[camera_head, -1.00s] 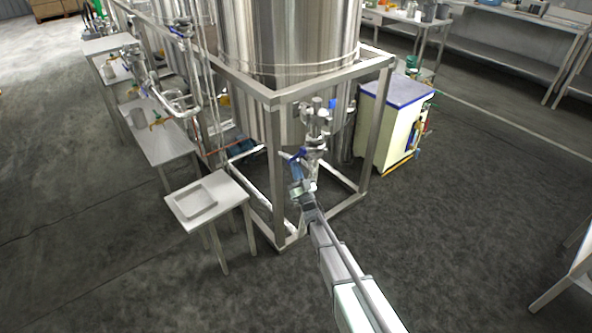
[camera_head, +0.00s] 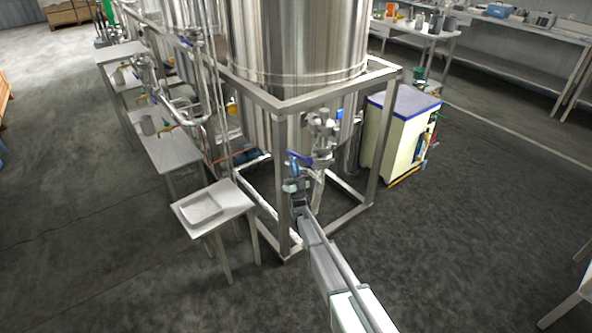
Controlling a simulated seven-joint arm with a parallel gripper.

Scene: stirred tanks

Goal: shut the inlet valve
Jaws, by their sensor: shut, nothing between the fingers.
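A metal valve (camera_head: 322,126) with a dark blue lever (camera_head: 322,158) is on the pipework under the large steel tank (camera_head: 298,45), inside the front corner of its frame. The picture does not show whether this is the inlet valve. My gripper (camera_head: 294,162) is at the left end of the lever, close to the frame's front post. It is shut and holds nothing. The fingertips are small and overlap the lever and pipework in this view, so I cannot tell whether they touch the lever.
The steel frame (camera_head: 281,190) has a post just left of my gripper. A small table (camera_head: 235,198) with a shallow tray (camera_head: 202,210) stands to the left. A cream cabinet (camera_head: 400,135) with a blue-edged top stands to the right.

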